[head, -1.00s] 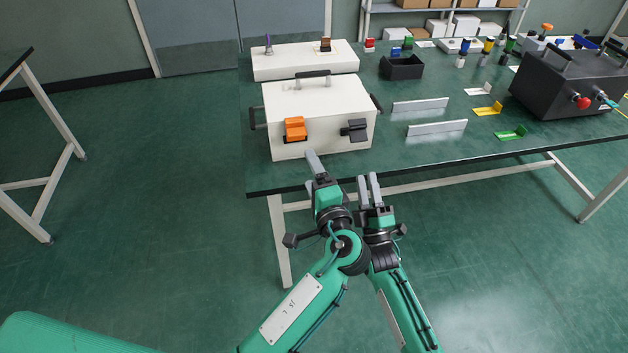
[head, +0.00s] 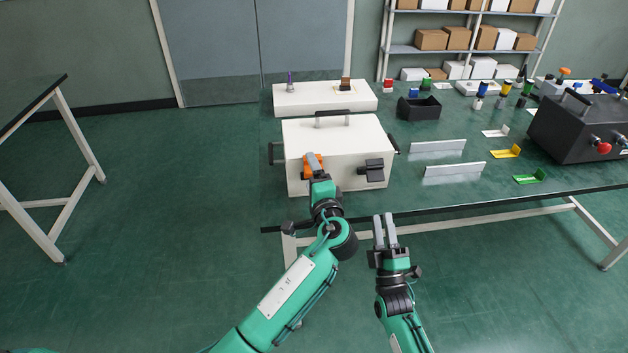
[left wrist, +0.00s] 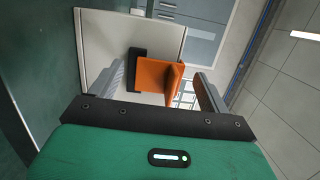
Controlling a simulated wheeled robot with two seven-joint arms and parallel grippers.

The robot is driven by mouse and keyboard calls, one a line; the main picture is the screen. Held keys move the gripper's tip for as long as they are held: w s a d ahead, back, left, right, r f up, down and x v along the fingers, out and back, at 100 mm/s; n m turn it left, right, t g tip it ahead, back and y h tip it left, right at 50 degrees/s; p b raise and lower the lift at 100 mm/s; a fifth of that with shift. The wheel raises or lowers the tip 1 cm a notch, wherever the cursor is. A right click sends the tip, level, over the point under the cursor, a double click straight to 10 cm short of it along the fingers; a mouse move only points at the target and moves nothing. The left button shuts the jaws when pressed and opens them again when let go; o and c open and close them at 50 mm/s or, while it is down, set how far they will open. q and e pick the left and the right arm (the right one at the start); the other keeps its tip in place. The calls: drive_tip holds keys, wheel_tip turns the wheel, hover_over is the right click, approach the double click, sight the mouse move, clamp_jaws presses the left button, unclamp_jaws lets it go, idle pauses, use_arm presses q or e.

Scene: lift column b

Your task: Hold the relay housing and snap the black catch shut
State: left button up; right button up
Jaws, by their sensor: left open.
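The relay housing appears to be the white box (head: 338,138) with a black top handle, standing near the table's front left corner. Its front carries an orange catch (head: 307,172) on the left and a black catch (head: 373,172) on the right. The black catch juts out from the front face. My left gripper (head: 314,164) is at the orange catch and partly hides it. In the left wrist view the orange catch (left wrist: 158,82) lies between the open fingers; contact cannot be told. My right gripper (head: 385,222) is open and empty, in front of the table edge, below the black catch.
A low white box (head: 325,98) stands behind the housing. A black bin (head: 419,108), two pale upright strips (head: 438,146) and coloured brackets (head: 506,152) are to the right. A dark box (head: 580,128) stands far right. The table's front edge lies just before the housing.

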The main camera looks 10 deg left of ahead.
use_arm(q)
clamp_jaws()
drive_tip(key=c, duration=0.9)
unclamp_jaws()
drive_tip(key=c, duration=0.3)
use_arm(e)
drive_tip(key=shift+c, duration=0.3)
